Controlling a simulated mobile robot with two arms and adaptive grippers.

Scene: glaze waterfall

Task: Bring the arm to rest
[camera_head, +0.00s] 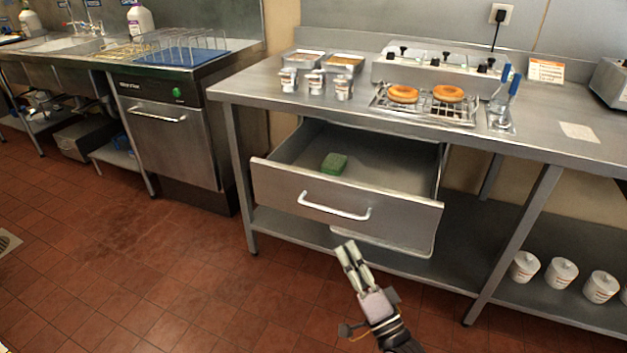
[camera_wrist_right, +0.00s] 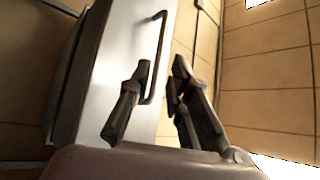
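My right gripper (camera_head: 347,247) is in front of the pulled-out drawer (camera_head: 347,208), below its silver handle (camera_head: 333,206). Its two fingers are apart with nothing between them. In the right wrist view the gripper (camera_wrist_right: 163,68) shows a gap between its fingertips, with the drawer front (camera_wrist_right: 130,45) and the handle (camera_wrist_right: 156,60) behind. Whether any finger touches the handle cannot be told, but in the head view they look apart. A green sponge (camera_head: 334,164) lies inside the drawer. My left gripper is not in view.
The steel counter (camera_head: 545,140) holds a wire rack (camera_head: 425,108) with two doughnuts, small cups and trays. White tubs (camera_head: 561,273) stand on the lower shelf. A dishwasher (camera_head: 168,130) and sink stand at the left. The tiled floor (camera_head: 180,270) is clear.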

